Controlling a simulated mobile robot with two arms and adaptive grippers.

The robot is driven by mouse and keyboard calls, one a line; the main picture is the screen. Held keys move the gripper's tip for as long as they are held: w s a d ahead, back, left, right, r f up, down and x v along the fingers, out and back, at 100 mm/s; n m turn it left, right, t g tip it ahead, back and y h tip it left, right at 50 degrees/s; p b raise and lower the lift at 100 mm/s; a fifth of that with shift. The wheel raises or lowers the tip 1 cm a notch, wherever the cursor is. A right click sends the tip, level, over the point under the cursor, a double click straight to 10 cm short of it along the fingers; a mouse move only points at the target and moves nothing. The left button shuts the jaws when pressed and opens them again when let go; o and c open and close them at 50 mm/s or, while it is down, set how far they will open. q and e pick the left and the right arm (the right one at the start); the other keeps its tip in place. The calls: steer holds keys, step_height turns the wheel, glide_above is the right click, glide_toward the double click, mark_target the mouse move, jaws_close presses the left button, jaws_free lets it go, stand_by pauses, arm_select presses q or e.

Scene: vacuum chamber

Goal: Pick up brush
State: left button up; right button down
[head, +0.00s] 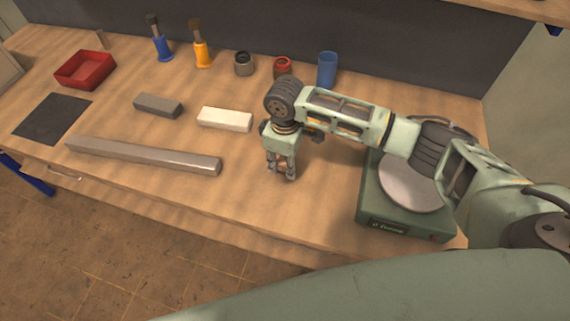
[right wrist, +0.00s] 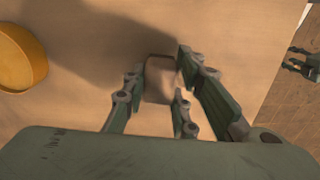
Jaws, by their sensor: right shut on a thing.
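My right gripper (head: 282,174) is low over the wooden bench, right of the long grey bar, with its fingers pointing down. In the right wrist view its fingers (right wrist: 160,88) are shut on a small brownish, block-like thing (right wrist: 158,80). I cannot tell for sure that this is the brush; the head view does not show it clearly. Two upright brush-like things stand at the back, one with a blue base (head: 162,47) and one with an orange base (head: 202,50). Part of what looks like my left gripper (right wrist: 300,62) shows at the right edge of the wrist view.
A long grey bar (head: 140,155), white block (head: 225,119), grey block (head: 158,105) and red tray (head: 62,75) lie to the left. A blue cup (head: 327,68) and small jars (head: 243,64) stand behind. A green hotplate (head: 375,212) is right. A yellow round thing (right wrist: 20,60) shows in the wrist view.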

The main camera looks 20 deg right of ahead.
mark_target(285, 161)
step_height(285, 161, up, 3)
steer(key=shift+r+b, duration=0.1)
steer(key=shift+b, duration=0.3)
steer(key=s+r, duration=0.6)
steer(key=s, duration=0.5)
steer(key=shift+s+a+r+b, duration=0.3)
steer(key=shift+s+a+r, duration=0.05)
steer(key=c, duration=2.1)
jaws_free()
steer(key=c, duration=0.3)
